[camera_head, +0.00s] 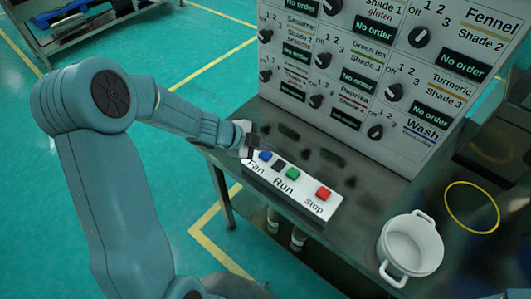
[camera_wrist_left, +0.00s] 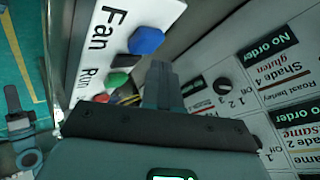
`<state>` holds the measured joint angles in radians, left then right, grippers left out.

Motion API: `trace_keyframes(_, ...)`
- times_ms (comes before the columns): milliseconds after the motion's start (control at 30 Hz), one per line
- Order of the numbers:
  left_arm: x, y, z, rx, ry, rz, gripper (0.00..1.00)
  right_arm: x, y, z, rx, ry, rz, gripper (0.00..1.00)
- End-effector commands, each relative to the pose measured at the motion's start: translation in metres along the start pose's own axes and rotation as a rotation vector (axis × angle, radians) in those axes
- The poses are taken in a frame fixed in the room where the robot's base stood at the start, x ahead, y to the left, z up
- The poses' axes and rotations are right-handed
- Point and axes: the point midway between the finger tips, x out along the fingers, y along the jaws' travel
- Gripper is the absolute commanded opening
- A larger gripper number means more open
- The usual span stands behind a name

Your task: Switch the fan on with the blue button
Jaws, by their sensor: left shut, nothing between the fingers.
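The blue button (camera_head: 265,156) is at the left end of a white button box, above the word "Fan". In the left wrist view the blue button (camera_wrist_left: 146,40) is a raised hexagonal knob beside the "Fan" label. My left gripper (camera_head: 254,141) is just up and left of the blue button in the head view. In the left wrist view its closed fingers (camera_wrist_left: 159,75) point towards the panel side of the button, with a visible gap to it. It holds nothing. My right gripper is not in view.
The box (camera_head: 311,207) also has a black square, a green button (camera_head: 292,174) and a red Stop button (camera_head: 323,193). A panel of knobs (camera_head: 370,60) stands behind. A white pot (camera_head: 411,246) stands right, near a yellow ring (camera_head: 472,207).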

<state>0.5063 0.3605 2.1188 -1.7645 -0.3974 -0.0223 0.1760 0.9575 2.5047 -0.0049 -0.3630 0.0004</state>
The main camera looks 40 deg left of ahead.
Motion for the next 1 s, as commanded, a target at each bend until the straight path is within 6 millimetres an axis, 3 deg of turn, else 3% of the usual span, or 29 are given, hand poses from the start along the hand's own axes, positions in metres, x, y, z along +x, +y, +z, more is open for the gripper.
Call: trace_keyframes(1000, 0.0084, 0.0061, 0.0061, 0.0, 0.0, 0.0, 0.0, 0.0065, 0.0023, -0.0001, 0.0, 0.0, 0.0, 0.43)
